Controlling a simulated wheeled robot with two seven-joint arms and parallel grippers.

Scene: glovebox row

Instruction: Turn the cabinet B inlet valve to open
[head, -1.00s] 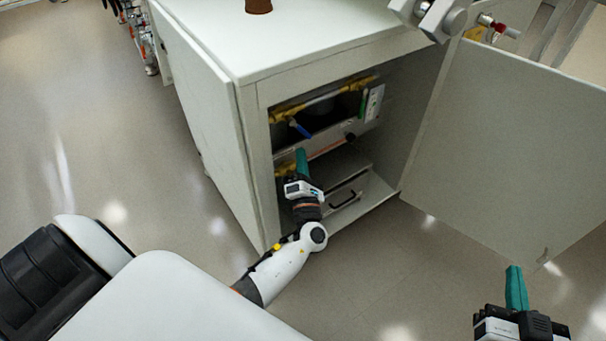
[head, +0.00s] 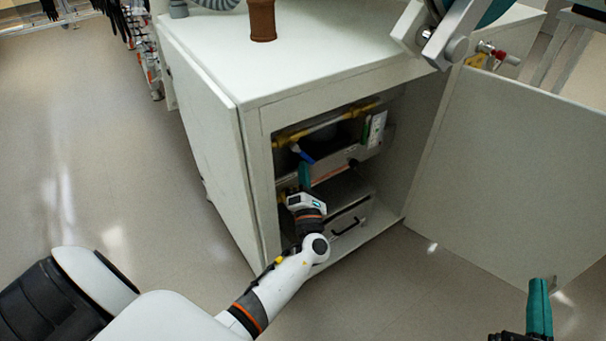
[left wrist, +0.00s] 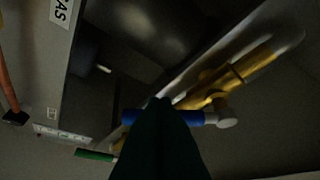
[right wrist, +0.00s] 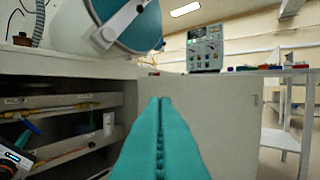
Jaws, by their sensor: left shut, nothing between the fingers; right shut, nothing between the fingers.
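A blue valve lever (head: 302,154) hangs at a slant from a yellow-fitted pipe (head: 290,137) inside the open cabinet. My left gripper (head: 304,168) is shut and empty, its teal fingers pointing up just below the lever. In the left wrist view the blue lever (left wrist: 190,117) lies crosswise behind the fingertips (left wrist: 160,104), which hide its middle; I cannot tell whether they touch. The yellow pipe fitting (left wrist: 215,88) runs beside it. My right gripper (head: 540,285) is shut and empty, outside the cabinet at lower right; its fingers fill the lower middle of the right wrist view (right wrist: 160,105).
The cabinet door (head: 520,170) stands wide open at the right. A lower drawer with a black handle (head: 348,227) is under my left gripper. A green lever (left wrist: 95,155) shows in the left wrist view. A brown cylinder (head: 262,20) stands on the cabinet top. Floor in front is clear.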

